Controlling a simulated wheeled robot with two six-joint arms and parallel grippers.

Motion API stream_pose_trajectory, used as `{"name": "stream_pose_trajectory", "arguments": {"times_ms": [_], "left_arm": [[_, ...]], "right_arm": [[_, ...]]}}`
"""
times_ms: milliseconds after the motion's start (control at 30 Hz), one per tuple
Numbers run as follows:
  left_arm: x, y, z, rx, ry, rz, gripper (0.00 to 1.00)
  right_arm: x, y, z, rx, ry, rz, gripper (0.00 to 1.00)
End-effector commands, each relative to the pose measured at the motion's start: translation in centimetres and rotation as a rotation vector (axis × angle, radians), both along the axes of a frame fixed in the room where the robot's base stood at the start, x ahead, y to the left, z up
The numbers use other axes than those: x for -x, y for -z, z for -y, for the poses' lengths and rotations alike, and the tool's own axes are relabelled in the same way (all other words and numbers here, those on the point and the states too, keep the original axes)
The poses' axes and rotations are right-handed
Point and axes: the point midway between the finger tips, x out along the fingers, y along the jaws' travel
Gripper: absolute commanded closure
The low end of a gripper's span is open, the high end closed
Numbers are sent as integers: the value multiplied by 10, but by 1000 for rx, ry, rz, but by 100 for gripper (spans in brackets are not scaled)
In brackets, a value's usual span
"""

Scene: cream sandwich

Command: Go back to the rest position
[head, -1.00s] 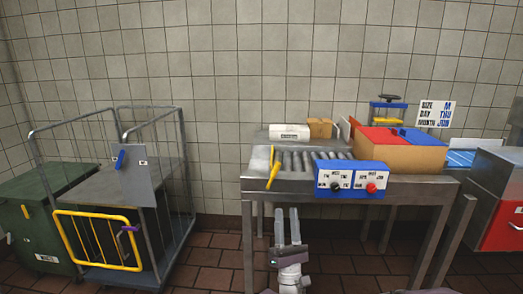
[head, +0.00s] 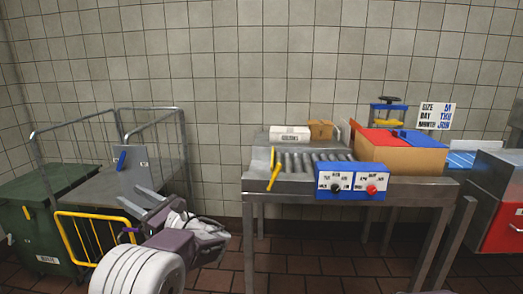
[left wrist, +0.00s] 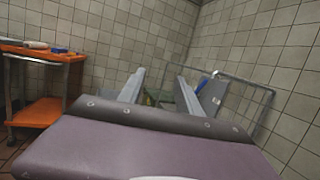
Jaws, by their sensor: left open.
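My left gripper (head: 136,197) is at the left of the head view, in front of the wire cage trolley (head: 188,165). Its two grey fingers are apart, with nothing seen between them. In the left wrist view its fingers (left wrist: 160,88) also stand apart, with the trolley's rail and grey panel beyond. My left forearm hides part of the yellow gate (head: 75,238). My right gripper is not seen.
A metal table (head: 290,187) with rollers stands at the centre, bearing a blue control box (head: 351,193), a white package (head: 289,133) and a cardboard box with red and blue lids (head: 400,160). A green bin (head: 45,200) stands far left. Floor beneath the table is clear.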

Motion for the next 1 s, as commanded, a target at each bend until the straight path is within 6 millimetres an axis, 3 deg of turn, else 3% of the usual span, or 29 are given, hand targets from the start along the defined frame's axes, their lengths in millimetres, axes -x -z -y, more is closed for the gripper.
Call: {"name": "stream_pose_trajectory", "arguments": {"times_ms": [33, 100, 167, 233, 300, 400, 500, 600, 667, 767, 800, 1000], "left_arm": [[29, 24, -27, 152, -57, -12, 59], [72, 69, -49, 388, -140, -8, 59], [111, 110, -55, 594, -218, 21, 59], [156, 158, -46, 833, -320, 84, 59], [195, 201, -23, 1056, -435, 174, 59], [237, 248, 22, 1326, -606, 335, 59], [263, 282, 71, 1537, -792, 522, 59], [276, 305, 114, 1676, -992, 732, 59], [276, 315, 134, 1733, -1110, 882, 59], [243, 315, 152, 1817, -1232, 1222, 59], [245, 287, 151, 1807, -1237, 1215, 59], [245, 220, 151, 1806, -1233, 1206, 59]], "right_arm": [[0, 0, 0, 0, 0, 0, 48], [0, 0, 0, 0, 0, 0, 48], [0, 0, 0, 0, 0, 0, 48], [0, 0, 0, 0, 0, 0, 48], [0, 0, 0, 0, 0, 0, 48], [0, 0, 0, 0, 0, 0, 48], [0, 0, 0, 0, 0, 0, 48], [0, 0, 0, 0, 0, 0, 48], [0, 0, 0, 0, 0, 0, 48], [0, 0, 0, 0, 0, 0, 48], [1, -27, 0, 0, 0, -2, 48], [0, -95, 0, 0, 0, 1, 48]]}}
